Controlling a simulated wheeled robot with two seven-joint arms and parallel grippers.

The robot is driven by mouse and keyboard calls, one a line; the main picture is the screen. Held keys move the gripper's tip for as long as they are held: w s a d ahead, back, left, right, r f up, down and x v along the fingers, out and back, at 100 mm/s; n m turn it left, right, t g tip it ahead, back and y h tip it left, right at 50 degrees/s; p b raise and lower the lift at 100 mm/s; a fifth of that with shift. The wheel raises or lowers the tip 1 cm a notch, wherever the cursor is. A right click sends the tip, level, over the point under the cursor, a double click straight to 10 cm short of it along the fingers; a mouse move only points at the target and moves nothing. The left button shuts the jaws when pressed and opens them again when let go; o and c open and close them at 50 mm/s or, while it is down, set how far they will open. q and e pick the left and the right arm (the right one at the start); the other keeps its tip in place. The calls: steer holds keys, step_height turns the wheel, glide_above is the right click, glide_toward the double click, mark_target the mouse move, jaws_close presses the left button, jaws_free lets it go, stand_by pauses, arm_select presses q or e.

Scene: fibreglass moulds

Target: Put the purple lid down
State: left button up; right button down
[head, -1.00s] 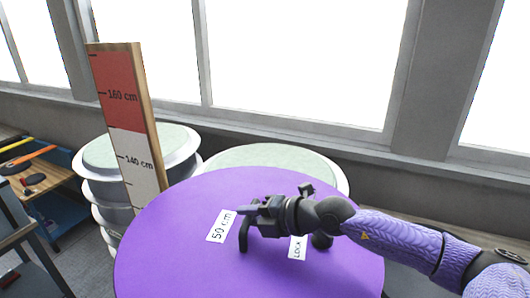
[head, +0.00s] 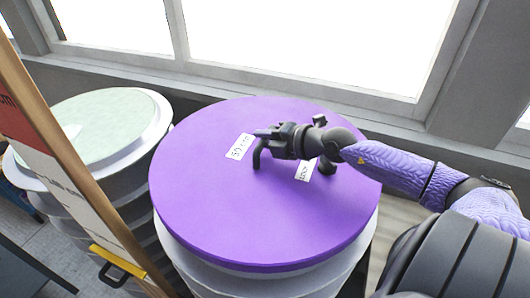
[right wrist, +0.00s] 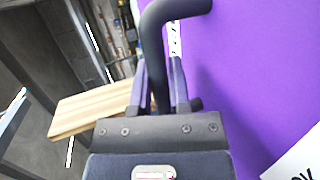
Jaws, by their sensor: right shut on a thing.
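The purple lid (head: 215,205) is a large round disc with labels on top, one reading 50 cm (head: 240,147). It lies over a white ribbed drum (head: 262,283); I cannot tell whether it rests on the drum or hangs just above. My right gripper (head: 263,148) is shut on the lid's dark handle. In the right wrist view the gripper (right wrist: 160,88) has the dark bent handle (right wrist: 153,40) between its fingers, and the purple lid (right wrist: 255,70) fills the right side. The left gripper is not in view.
Another white drum with a pale green top (head: 95,120) stands to the left. A tall wooden measuring board (head: 85,170) with red and white panels stands close at the left front. A window sill (head: 235,85) runs behind. A yellow-marked handle (head: 117,262) is low at left.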

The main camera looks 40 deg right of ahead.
mark_target(266, 161)
step_height(266, 161, down, 7)
steer(key=b, duration=0.3)
steer(key=shift+r, duration=0.3)
steer(key=c, duration=1)
jaws_free()
steer(key=shift+f, duration=0.2)
steer(key=o, duration=0.4)
steer(key=shift+s, duration=0.1)
steer(key=shift+r, duration=0.2)
steer(key=v, duration=1.2)
steer(key=shift+a+p, duration=0.1)
steer(key=shift+p, duration=0.25)
